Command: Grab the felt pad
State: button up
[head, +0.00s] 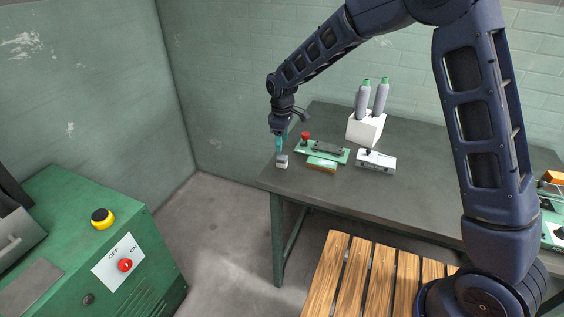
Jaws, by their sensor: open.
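Directly below the fingertips is a small block with a dark grey top and pale sides (282,162), which looks like the felt pad. Whether the fingers touch it or hover just above it is too small to tell. A wooden block with a green top (322,165) lies to its right, apart from it.
A green device with a red knob (318,151) stands behind the wooden block. A light grey device (376,162) and a white holder with grey bottles (365,128) are further right. A slatted wooden surface (365,280) is in front of the dark table (420,180). A green control cabinet (70,235) stands left.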

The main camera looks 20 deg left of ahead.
aim_at(282, 156)
jog(key=shift+s+f, duration=0.1)
jog(key=shift+f, duration=3.75)
jog(key=c, duration=1.1)
jog(key=shift+o, duration=0.2)
jog(key=shift+r, duration=0.1)
